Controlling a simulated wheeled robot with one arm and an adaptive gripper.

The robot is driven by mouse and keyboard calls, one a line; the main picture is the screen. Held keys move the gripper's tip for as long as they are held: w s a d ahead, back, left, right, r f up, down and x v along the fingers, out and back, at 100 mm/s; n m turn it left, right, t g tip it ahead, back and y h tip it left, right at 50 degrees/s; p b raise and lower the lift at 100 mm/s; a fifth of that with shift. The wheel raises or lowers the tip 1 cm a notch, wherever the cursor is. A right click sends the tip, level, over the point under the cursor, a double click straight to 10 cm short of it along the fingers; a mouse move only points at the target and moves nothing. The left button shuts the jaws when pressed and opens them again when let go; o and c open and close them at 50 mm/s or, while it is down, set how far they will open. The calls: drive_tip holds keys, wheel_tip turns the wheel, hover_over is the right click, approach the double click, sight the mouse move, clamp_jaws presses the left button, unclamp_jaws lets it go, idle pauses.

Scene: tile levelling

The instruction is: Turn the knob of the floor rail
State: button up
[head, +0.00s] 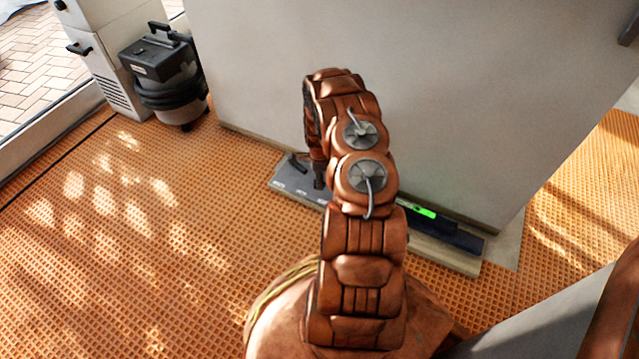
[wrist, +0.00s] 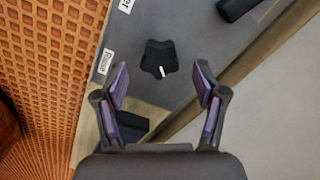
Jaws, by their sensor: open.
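The floor rail (head: 291,185) is a long grey unit lying on the floor along the foot of the white wall. In the wrist view its grey top (wrist: 190,22) shows with a black star-shaped knob (wrist: 158,58) that has a white pointer mark. My gripper (wrist: 163,80) is open, its two purple-padded fingers on either side below the knob in the picture, apart from it. In the head view my arm covers the middle of the rail, and the knob is hidden; my gripper (head: 318,180) shows only partly, pointing down over the rail's left part.
A green-lit level (head: 422,211) lies on a dark bar at the rail's right part. A black handle (wrist: 236,8) stands on the rail's top. A dark vacuum-like machine (head: 165,75) stands by a white cabinet (head: 105,45) at the left. The orange textured floor (head: 120,270) at the left is clear.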

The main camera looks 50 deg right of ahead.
wheel_tip(320, 180, down, 2)
drive_tip(key=shift+f+b, duration=0.25)
drive_tip(key=shift+b, duration=0.05)
drive_tip(key=shift+c, duration=0.3)
drive_tip(key=c, duration=1.1)
drive_tip(key=shift+r+n+p, duration=0.1)
drive_tip(key=shift+n+p, duration=0.2)
drive_tip(key=shift+p, duration=0.15)
